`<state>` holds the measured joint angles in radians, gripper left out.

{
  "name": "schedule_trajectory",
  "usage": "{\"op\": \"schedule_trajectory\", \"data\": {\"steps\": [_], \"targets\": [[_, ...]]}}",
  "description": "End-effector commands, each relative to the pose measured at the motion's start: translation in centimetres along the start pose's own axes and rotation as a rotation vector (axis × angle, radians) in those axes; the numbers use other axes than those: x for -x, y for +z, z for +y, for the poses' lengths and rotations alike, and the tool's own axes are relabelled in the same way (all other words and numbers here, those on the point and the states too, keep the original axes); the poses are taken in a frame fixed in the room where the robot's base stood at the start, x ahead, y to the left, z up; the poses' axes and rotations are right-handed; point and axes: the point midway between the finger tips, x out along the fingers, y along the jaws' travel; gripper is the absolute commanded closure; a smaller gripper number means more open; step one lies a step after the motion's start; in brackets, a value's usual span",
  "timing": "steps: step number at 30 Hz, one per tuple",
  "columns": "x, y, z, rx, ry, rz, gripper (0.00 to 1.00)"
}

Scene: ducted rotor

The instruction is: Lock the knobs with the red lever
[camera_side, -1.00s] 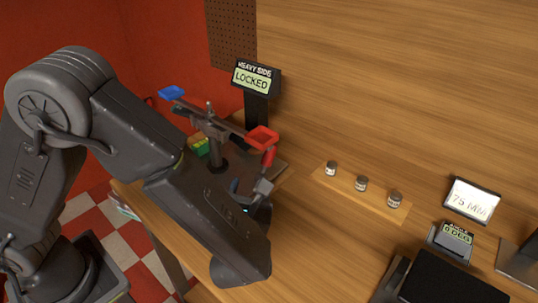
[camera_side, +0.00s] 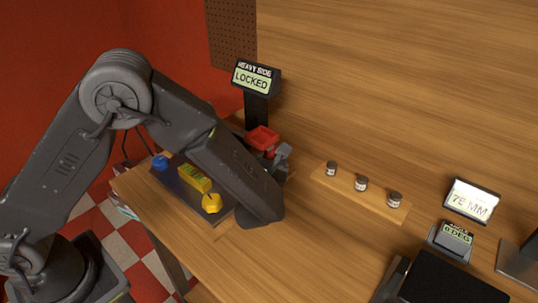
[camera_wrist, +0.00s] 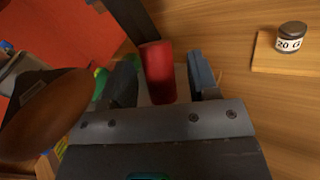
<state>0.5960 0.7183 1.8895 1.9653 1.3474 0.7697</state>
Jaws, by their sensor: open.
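My gripper (camera_wrist: 162,62) is open, its fingers on either side of a red cylinder (camera_wrist: 158,72), which looks like the red lever's grip. I cannot tell whether the fingers touch it. In the side view my gripper (camera_side: 280,156) is just below and right of a red pan (camera_side: 262,138), and my arm hides most of the lever. A blue knob (camera_side: 160,162) and a yellow knob (camera_side: 211,203) sit on a dark plate (camera_side: 222,219). A yellow-green block (camera_side: 194,178) lies between them. A display (camera_side: 252,80) reads "HEAVY SIDE LOCKED".
A wooden strip (camera_side: 334,185) holds a small jar (camera_side: 331,168) and two others, to the right of my gripper. One jar also shows in the wrist view (camera_wrist: 290,38). A black block (camera_side: 440,280) and small readouts (camera_side: 471,201) stand farther right. The bench between is clear.

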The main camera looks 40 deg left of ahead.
Motion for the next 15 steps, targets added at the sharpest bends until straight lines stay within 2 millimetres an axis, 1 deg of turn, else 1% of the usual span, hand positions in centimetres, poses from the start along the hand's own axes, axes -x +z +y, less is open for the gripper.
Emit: {"op": "schedule_trajectory", "data": {"steps": [3, 11, 15], "targets": [[-0.58, -0.04, 0.06, 0.0, 0.002, 0.001, 0.45], [-0.65, -0.02, 0.04, 0.0, 0.001, 0.0, 0.45], [-0.64, -0.01, 0.04, 0.0, 0.001, 0.0, 0.58]]}}
